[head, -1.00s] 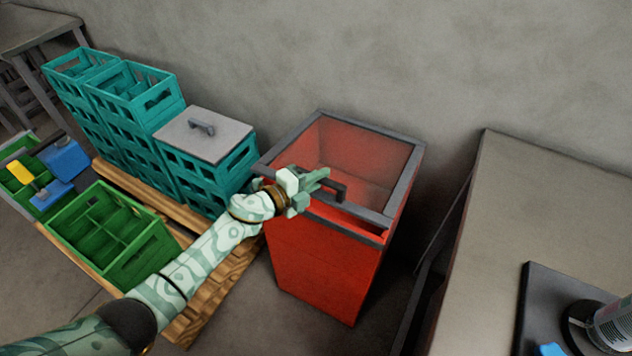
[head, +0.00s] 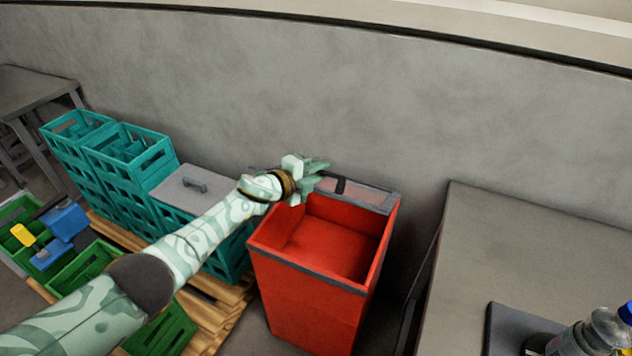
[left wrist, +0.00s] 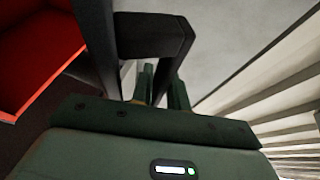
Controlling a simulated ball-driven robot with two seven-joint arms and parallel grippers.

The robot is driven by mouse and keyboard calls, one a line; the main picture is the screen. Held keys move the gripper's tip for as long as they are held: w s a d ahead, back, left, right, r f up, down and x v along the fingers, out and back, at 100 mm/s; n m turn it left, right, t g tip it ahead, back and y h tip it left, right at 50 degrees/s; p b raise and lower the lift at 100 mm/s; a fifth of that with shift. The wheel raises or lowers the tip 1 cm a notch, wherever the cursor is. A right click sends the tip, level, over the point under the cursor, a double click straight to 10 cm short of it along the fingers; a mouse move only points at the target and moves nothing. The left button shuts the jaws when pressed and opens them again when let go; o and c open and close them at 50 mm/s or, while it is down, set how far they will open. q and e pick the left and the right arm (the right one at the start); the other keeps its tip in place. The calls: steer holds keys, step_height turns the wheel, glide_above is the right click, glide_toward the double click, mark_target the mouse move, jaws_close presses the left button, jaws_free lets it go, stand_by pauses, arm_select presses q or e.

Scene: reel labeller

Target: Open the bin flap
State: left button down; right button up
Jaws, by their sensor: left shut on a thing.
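The red bin (head: 312,290) stands against the wall, and its inside shows from above. Its grey-framed flap (head: 368,192) is swung up at the back of the opening, seen at a steep slant. The flap's dark handle (head: 341,185) is at the top, next to my left gripper (head: 318,168). In the left wrist view the handle (left wrist: 152,32) is a dark bar at the fingers of my left gripper (left wrist: 160,88), which is shut on it. The fingers partly hide the handle. My right gripper is not in view.
Teal crates (head: 128,150) and a grey lid with a handle (head: 190,190) stand left of the bin on a wooden pallet (head: 222,300). A grey table (head: 530,240) with a bottle (head: 600,330) is close on the right. The wall (head: 400,100) is just behind.

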arm_select(q)
steer(key=shift+w+r, duration=0.1)
steer(key=shift+r, duration=0.1)
steer(key=c, duration=1.5)
jaws_free()
steer(key=p+v, duration=0.8)
steer(key=v, duration=0.8)
steer(key=shift+f, duration=0.15)
steer(key=shift+a, duration=0.1)
